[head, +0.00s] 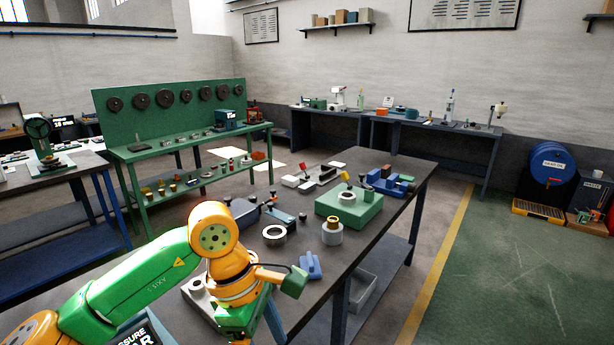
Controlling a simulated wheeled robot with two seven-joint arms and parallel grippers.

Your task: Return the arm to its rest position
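My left arm comes in from the lower left, over the near end of the dark workbench (312,262). Its green and orange links bend at an orange joint and drop to the wrist. My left gripper (244,318) points down at the lower edge of the picture. Its fingertips do not show clearly, so I cannot tell whether it is open, shut or holding anything. A small green block on an orange bracket with a black cable sticks out to the right of the wrist. My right arm and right gripper are not in view.
A pale metal part (197,289) lies close beside the wrist. Green floor (500,270) is clear at right.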

